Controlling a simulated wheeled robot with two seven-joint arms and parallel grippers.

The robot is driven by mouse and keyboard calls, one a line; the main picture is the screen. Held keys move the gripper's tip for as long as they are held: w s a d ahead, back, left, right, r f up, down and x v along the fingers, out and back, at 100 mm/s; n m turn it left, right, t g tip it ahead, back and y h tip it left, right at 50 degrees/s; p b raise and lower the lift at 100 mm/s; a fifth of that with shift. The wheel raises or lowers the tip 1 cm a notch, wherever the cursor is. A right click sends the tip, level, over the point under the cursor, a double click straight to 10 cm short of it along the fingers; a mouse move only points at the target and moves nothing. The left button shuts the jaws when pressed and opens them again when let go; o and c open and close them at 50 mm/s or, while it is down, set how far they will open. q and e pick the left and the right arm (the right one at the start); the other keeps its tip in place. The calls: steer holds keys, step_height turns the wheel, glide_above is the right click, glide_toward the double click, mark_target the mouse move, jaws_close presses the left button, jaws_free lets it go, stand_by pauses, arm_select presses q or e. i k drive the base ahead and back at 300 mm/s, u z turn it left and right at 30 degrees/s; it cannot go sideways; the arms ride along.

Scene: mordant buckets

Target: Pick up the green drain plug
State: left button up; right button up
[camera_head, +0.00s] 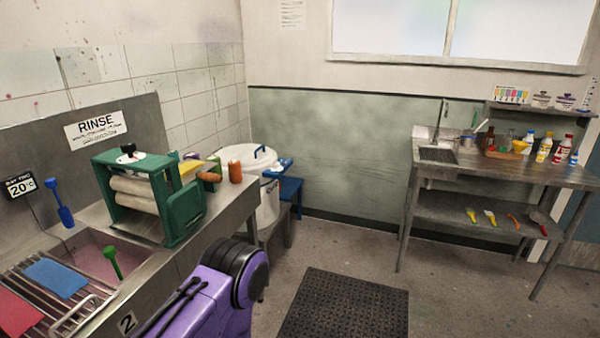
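A green object with a round knob on top and a narrow stem (112,262), which looks like the green drain plug, shows at the right side of the sink basin (90,250). The basin holds pinkish liquid or has a pinkish inside. The lower end of the green object is partly hard to make out, so I cannot tell whether it sits in a drain. Neither of my grippers can be made out in the head view.
A green-framed wringer with pale rollers (150,195) stands behind the basin. A wire rack (85,300) with blue and red cloths lies at the front left. A white bucket (265,205) stands beyond the counter. A steel table (480,170) with bottles is at right.

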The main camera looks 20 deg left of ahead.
mark_target(110, 252)
steer(key=u, duration=0.35)
steer(key=i, duration=1)
steer(key=u, duration=1.45)
steer(key=i, duration=0.85)
steer(key=u, duration=0.85)
